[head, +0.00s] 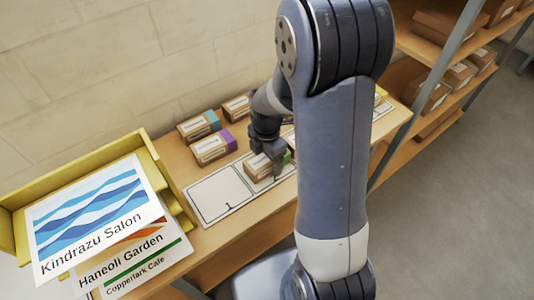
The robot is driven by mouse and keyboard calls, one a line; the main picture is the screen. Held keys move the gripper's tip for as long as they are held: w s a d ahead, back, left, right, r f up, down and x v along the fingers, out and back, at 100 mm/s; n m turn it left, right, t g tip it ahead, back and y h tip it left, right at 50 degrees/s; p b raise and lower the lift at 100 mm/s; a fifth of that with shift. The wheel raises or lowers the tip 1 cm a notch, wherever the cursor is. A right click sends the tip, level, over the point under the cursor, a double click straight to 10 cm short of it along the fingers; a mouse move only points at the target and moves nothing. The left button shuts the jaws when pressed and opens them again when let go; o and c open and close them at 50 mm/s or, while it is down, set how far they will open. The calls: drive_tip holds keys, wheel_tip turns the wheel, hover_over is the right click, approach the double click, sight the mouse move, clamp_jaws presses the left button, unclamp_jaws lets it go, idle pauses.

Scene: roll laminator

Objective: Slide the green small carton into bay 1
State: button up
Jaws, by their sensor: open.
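The green small carton (259,168) is a brown box with a white label and a green end. It lies on the white marked panel on the table. My gripper (267,162) is open at the carton, with its fingers down beside it; whether they touch it is too small to tell. The white panel (213,195) is divided by dark lines into bays, and the part left of the carton is empty. My arm hides the panel's right part.
A purple-ended carton (212,149), a blue-ended carton (197,128) and another brown carton (237,107) stand behind the panel. A yellow tray (15,232) with printed sheets (95,215) is at the left. Shelves with boxes (432,95) stand at the right.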

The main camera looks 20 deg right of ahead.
drive_tip(key=shift+c, duration=0.6)
drive_tip(key=c, duration=1)
drive_tip(key=shift+s+a, duration=0.7)
drive_tip(key=shift+a, duration=1.75)
drive_tip(key=shift+s+a, duration=0.7)
drive_tip(key=shift+a, duration=1.7)
drive_tip(key=shift+s+a, duration=0.7)
drive_tip(key=shift+a, duration=1.75)
drive_tip(key=o, duration=1.6)
drive_tip(key=shift+c, duration=0.2)
drive_tip(key=shift+r, duration=0.1)
drive_tip(key=shift+r+p, duration=2.2)
drive_tip(key=shift+r, duration=0.75)
